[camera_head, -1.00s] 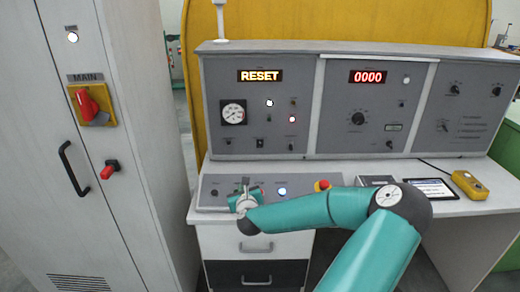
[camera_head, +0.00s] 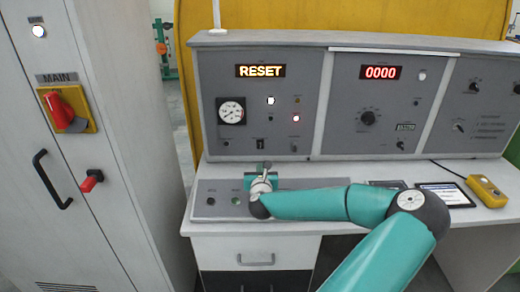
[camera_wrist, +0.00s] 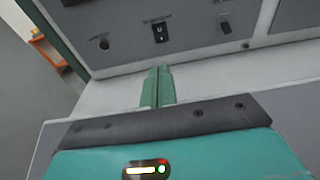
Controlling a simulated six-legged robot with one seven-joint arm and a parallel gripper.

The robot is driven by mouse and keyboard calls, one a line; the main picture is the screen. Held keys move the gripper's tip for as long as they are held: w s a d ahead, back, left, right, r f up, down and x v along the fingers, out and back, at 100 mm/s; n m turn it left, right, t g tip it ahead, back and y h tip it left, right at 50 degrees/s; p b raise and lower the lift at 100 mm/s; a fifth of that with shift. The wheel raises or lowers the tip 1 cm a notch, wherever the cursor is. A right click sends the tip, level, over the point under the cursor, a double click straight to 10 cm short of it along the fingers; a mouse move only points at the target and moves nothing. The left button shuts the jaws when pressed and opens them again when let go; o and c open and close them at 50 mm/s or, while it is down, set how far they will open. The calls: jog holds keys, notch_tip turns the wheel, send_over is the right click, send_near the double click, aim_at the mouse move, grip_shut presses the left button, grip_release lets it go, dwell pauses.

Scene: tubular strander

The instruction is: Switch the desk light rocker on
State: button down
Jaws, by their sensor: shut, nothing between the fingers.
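A small black rocker (camera_head: 260,145) with a white mark sits in the lower row of the upright grey panel. It also shows in the wrist view (camera_wrist: 160,32), at the top centre, under a label too blurred to read. My gripper (camera_head: 265,166) is below the rocker, over the back of the sloping desk strip. In the wrist view its two green fingers (camera_wrist: 159,72) are shut together, empty, and point toward the panel just below the rocker. They appear apart from the rocker.
A round knob (camera_wrist: 104,43) is left of the rocker and a toggle switch (camera_wrist: 225,27) is right of it. The desk strip (camera_head: 310,184) carries push buttons. A yellow box (camera_head: 487,191) lies on the desk. A cabinet with a red main switch (camera_head: 62,108) stands left.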

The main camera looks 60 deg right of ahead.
aim_at(261, 148)
jog(key=shift+s+d, duration=0.15)
jog(key=shift+d, duration=0.15)
jog(key=shift+d+f, duration=0.25)
jog(key=shift+w+a+r, duration=0.15)
jog(key=shift+w+a, duration=0.05)
jog(key=shift+a, duration=0.05)
jog(key=shift+s+a+r, duration=0.1)
jog(key=shift+s, duration=0.05)
jog(key=shift+d, duration=0.2)
jog(key=shift+w+d, duration=0.1)
jog(key=shift+w, duration=0.15)
jog(key=x, duration=1.3)
jog(key=shift+d, duration=0.2)
jog(key=shift+d+f, duration=0.1)
jog(key=shift+f, duration=0.15)
